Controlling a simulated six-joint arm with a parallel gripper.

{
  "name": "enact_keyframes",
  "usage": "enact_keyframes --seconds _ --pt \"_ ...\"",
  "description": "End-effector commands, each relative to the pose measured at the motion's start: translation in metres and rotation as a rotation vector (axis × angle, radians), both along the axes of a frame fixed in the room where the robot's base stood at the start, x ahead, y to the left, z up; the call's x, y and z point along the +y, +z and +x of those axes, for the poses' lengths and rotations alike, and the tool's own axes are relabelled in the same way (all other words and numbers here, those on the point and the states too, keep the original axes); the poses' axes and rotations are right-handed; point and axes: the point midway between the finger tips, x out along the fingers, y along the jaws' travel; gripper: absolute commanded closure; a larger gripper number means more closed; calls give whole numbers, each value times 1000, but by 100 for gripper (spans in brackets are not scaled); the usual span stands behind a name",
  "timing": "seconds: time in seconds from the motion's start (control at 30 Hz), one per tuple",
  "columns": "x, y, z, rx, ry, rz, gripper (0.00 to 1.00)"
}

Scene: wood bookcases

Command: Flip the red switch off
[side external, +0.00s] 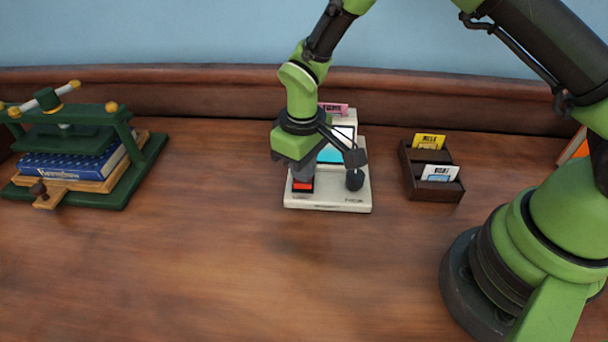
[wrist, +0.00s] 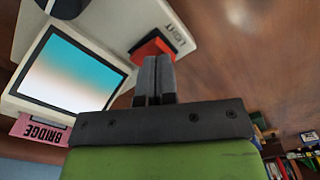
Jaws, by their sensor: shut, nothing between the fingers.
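The red switch (side external: 303,185) sits at the front left of a white device on the desk. It also shows in the wrist view (wrist: 152,46), next to the word LIGHT. The white device (side external: 330,202) has a lit teal screen (wrist: 70,70) and a dark round knob (side external: 354,180). My gripper (side external: 302,172) is shut and empty, pointing down just above or at the switch. In the wrist view its fingers (wrist: 154,78) overlap the near edge of the switch. I cannot tell whether they touch it.
A pink BRIDGE card (wrist: 42,128) stands at the back of the device. A dark card holder (side external: 433,190) stands to the right. A green press with a blue book (side external: 75,165) stands at the far left. The desk front is clear.

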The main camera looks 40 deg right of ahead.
Motion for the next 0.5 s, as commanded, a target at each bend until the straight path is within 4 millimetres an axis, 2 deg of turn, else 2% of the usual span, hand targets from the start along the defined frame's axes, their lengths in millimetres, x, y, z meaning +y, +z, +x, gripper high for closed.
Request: enact_keyframes --seconds 0.5 --pt "0 -8 0 -1 0 0 100"
